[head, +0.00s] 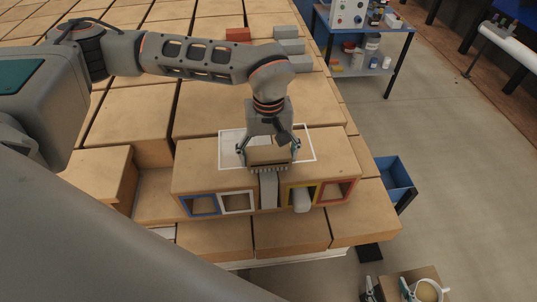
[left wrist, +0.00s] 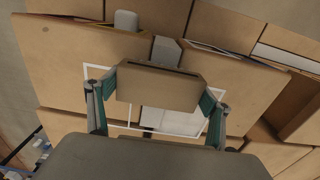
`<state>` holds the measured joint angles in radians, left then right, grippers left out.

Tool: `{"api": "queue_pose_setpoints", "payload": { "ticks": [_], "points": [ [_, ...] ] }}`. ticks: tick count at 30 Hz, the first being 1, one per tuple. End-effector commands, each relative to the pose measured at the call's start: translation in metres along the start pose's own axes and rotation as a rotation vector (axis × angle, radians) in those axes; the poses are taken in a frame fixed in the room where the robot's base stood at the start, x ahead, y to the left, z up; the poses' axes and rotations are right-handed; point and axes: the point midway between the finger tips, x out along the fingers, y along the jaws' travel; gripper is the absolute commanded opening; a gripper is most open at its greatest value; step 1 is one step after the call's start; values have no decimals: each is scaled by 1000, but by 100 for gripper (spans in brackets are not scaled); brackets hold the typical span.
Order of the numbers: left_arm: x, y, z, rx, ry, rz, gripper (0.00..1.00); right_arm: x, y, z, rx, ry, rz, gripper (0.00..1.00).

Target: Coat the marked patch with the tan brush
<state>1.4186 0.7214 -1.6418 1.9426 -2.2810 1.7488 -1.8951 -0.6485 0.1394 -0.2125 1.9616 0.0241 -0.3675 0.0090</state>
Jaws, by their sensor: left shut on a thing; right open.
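The marked patch is a white outline (head: 311,146) on top of a large tan hollow brick (head: 336,163). The outline also shows in the left wrist view (left wrist: 93,69). The left part of the patch in the head view looks pale grey (head: 232,150); the rest that shows is tan. My left gripper (head: 268,149) points down over the patch, shut on the tan brush (head: 268,156). The brush block (left wrist: 158,88) sits crosswise between the fingers, with bristles along its lower edge. It hides part of the patch; bristle contact is unclear. My right gripper (head: 387,289) is open at the bottom right, partly cut off.
The brick's front has blue, white, yellow and red framed openings. A grey block (head: 269,191) and a pale rounded piece (head: 302,201) stick out there. A white cup (head: 441,291) with tan contents stands near my right gripper. A blue bin (head: 393,174) is at right.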

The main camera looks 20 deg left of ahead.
Motion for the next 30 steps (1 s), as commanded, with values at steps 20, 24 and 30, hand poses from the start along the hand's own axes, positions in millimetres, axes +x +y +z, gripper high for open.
{"api": "queue_pose_setpoints", "payload": {
  "ticks": [20, 24, 30],
  "points": [
    [8, 0, -20, -3, 2, 1, 62, 2, 0, 3, 0, 0, 0, 54],
    [7, 0, -32, -3, 1, 0, 62, 1, 0, 2, 0, 0, 0, 54],
    [7, 0, -41, 0, 1, 1, 62, 1, 0, 1, 0, 0, 0, 54]
  ]
}}
